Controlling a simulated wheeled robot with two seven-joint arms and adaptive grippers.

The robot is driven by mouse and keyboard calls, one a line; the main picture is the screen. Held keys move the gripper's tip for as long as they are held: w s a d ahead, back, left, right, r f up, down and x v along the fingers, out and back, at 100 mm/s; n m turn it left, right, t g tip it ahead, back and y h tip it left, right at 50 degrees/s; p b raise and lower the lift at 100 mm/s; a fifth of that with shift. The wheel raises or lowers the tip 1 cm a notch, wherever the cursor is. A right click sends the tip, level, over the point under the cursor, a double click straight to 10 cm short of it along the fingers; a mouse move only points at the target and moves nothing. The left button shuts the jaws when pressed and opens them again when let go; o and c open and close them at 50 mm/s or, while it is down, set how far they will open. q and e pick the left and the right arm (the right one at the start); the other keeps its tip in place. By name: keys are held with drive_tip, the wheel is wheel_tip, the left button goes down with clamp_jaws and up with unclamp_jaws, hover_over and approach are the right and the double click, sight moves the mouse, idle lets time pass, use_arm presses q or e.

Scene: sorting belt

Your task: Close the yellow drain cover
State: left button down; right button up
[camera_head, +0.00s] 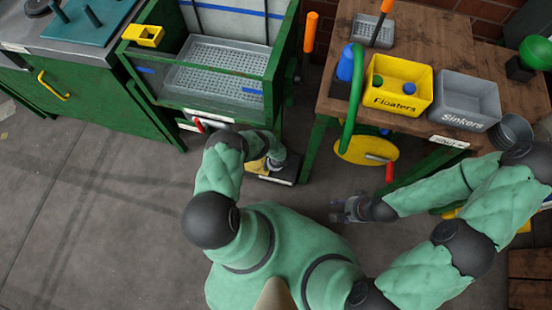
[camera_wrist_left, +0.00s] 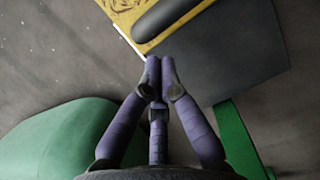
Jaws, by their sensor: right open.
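The yellow drain cover (camera_head: 256,166) shows in the head view as a small yellow patch beside my left wrist, partly hidden by my arm. A dark flat piece (camera_head: 284,174) lies beside it, low by the green frame. In the left wrist view the yellow panel (camera_wrist_left: 148,14) with dark markings is at the top edge, beside a large dark grey plate (camera_wrist_left: 235,50). I cannot tell how far the cover is tilted. My left gripper (camera_wrist_left: 161,72) has its fingertips together, with nothing seen between them, in front of the plate. My right gripper (camera_head: 346,209) is open and empty over the floor.
A green-framed tank with a grey perforated tray (camera_head: 215,75) stands behind my left arm. A wooden table (camera_head: 435,45) holds the yellow Floaters bin (camera_head: 398,86) and grey Sinkers bin (camera_head: 467,100). A yellow wheel (camera_head: 352,151) with a red handle hangs at its front. Floor at left is clear.

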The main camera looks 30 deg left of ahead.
use_arm(q)
drive_tip(key=shift+a, duration=0.2)
hover_over(262, 164)
drive_tip(key=s+d, duration=0.2)
drive_tip(key=s, duration=0.1)
drive_tip(key=shift+w, duration=0.25)
drive_tip(key=shift+d, duration=0.1)
